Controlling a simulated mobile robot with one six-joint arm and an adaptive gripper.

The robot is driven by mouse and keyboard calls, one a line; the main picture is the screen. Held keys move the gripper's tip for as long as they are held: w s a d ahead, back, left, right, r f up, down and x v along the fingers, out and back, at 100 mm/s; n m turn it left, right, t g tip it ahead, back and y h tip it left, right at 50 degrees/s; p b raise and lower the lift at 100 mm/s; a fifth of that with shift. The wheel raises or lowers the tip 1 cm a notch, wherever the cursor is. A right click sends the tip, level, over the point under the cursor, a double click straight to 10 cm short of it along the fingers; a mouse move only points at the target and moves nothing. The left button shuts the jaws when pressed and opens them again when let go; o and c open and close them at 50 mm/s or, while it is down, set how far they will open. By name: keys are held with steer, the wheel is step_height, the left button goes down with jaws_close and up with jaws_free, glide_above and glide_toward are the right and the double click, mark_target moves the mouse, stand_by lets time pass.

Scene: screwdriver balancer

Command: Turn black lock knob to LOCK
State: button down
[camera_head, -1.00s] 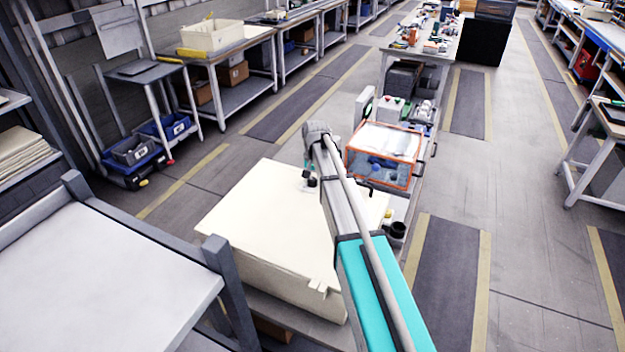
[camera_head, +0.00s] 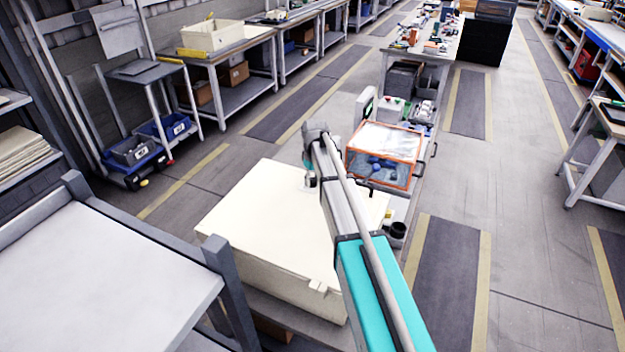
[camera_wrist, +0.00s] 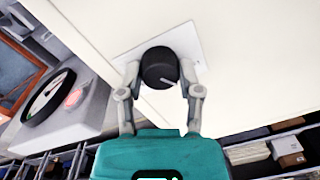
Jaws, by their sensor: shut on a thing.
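The black lock knob (camera_wrist: 159,67) is round, with a light pointer line that points to the lower right in the wrist view. It sits on a pale square plate (camera_wrist: 192,47) on a large cream panel (camera_wrist: 235,85). My gripper (camera_wrist: 159,78) is shut on the knob, one finger on each side. In the head view the cream box (camera_head: 262,220) stands in the middle, and my gripper (camera_head: 311,180) is at its far edge, partly hidden by my arm. No LOCK marking can be read.
A clear case with an orange frame (camera_head: 383,155) stands right of my arm. In the wrist view a round dial (camera_wrist: 48,96) and a red button (camera_wrist: 75,97) are at the left. A grey table (camera_head: 100,270) is at the front left. The floor aisle at the right is clear.

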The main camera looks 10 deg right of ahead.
steer(key=shift+a+n, duration=0.15)
steer(key=shift+n, duration=1.15)
steer(key=shift+c, duration=1.3)
jaws_free()
steer(key=shift+m, duration=0.4)
